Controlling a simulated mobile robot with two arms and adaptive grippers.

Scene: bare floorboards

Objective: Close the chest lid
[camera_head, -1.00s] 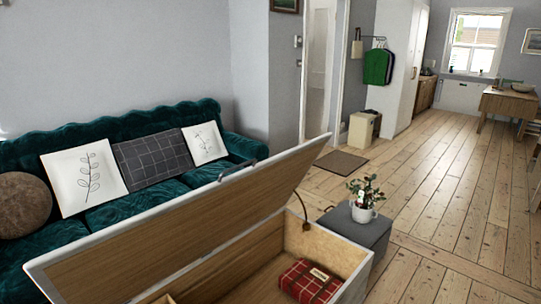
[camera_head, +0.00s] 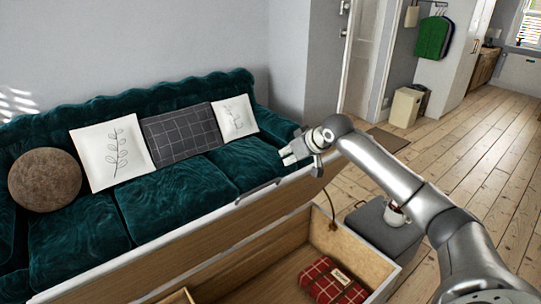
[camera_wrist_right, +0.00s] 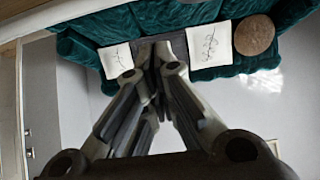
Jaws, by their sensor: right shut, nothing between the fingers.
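The chest (camera_head: 368,262) stands open in the lower part of the head view. Its lid (camera_head: 215,254) is raised and slants up, the wooden inner side showing, with a dark handle (camera_head: 258,192) at its upper edge. My right gripper (camera_head: 286,156) is shut and empty, just above and beyond the lid's upper edge near its right end. I cannot tell whether it touches the lid. In the right wrist view the shut fingers (camera_wrist_right: 155,52) point toward the sofa.
A red plaid item (camera_head: 332,282) lies inside the chest. A green sofa (camera_head: 165,185) with cushions stands behind the lid. Floorboards beyond are open.

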